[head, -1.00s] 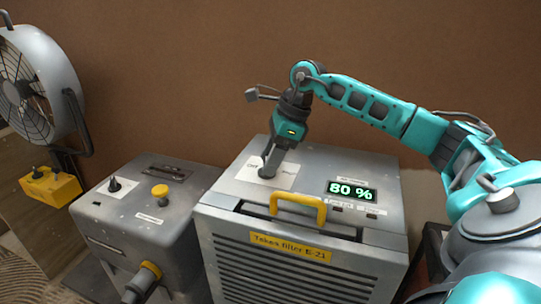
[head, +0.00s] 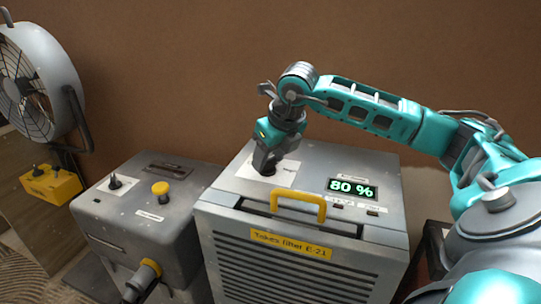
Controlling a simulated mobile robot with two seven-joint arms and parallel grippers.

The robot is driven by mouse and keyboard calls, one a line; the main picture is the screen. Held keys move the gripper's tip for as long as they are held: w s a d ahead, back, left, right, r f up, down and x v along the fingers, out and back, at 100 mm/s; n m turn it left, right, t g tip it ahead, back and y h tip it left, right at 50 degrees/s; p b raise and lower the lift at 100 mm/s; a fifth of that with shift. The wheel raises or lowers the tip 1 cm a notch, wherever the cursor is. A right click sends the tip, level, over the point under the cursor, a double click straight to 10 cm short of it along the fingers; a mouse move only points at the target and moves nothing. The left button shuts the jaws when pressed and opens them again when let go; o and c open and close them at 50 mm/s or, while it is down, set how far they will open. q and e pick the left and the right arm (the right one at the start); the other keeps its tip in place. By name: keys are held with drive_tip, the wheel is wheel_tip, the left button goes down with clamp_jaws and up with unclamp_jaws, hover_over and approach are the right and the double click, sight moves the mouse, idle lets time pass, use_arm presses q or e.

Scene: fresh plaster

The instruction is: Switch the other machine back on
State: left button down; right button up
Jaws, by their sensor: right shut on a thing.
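A grey machine with a louvred front (head: 270,270) stands in the middle, with a yellow handle and a label reading "Takes filter E-21". Its display (head: 353,189) reads 80 %. My right gripper (head: 268,172) is shut on a dark knob on the white panel (head: 285,174) on its top; the gripper hides most of the knob. A second grey machine (head: 140,215) stands to the left, with a dark switch (head: 116,182) and a yellow knob (head: 160,189) on top. A fan (head: 38,85) stands at far left, with a yellow switch box (head: 50,186). My left gripper is out of view.
A hose with a yellow collar (head: 148,269) comes off the front of the left machine. A brown wall (head: 200,70) rises close behind the machines. A narrow gap separates the two grey machines.

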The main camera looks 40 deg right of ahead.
drive_tip(key=m+h, duration=0.1)
drive_tip(key=m, duration=0.1)
drive_tip(key=m+h, duration=0.1)
drive_tip(key=m, duration=0.2)
drive_tip(key=shift+a+g, duration=0.2)
drive_tip(key=shift+g, duration=0.1)
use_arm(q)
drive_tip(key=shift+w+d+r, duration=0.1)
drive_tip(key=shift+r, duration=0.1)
use_arm(e)
drive_tip(key=shift+m, duration=0.5)
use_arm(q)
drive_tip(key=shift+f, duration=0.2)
use_arm(e)
drive_tip(key=o, duration=0.8)
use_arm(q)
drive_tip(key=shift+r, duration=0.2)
use_arm(e)
drive_tip(key=shift+o, duration=1.2)
use_arm(q)
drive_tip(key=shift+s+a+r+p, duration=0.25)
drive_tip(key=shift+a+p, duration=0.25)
drive_tip(key=shift+p, duration=0.55)
use_arm(e)
drive_tip(key=v, duration=1.3)
drive_tip(key=shift+w+a, duration=0.2)
